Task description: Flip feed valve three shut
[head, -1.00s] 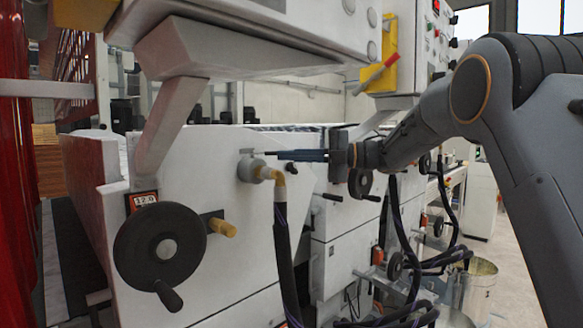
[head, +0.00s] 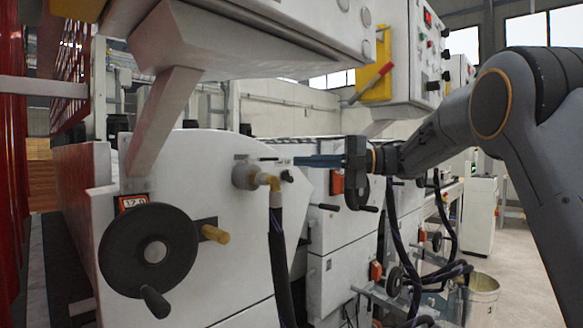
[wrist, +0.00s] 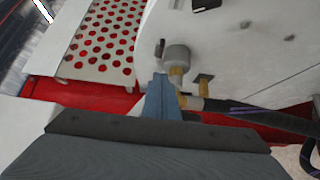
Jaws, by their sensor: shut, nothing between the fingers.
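A round grey valve body (head: 243,175) sits on the white machine side panel, with a brass elbow (head: 268,181) and a black hose (head: 281,250) hanging from it. A thin lever (head: 262,158) appears to run rightward from its top. No number is readable on it. My gripper (head: 296,160) is shut and empty, its blue-grey fingers pointing left just right of the lever; I cannot tell whether they touch it. In the wrist view the fingers (wrist: 160,84) point at the grey valve body (wrist: 177,55) and partly cover the area beside its brass elbow (wrist: 179,76).
A black handwheel (head: 150,254) with a crank knob stands lower left, beside a brass knob (head: 214,234). An overhanging grey housing (head: 235,45) is above. A yellow bracket with a red-tipped lever (head: 373,80) is behind. More hoses (head: 408,240) and a bucket (head: 482,297) are at right.

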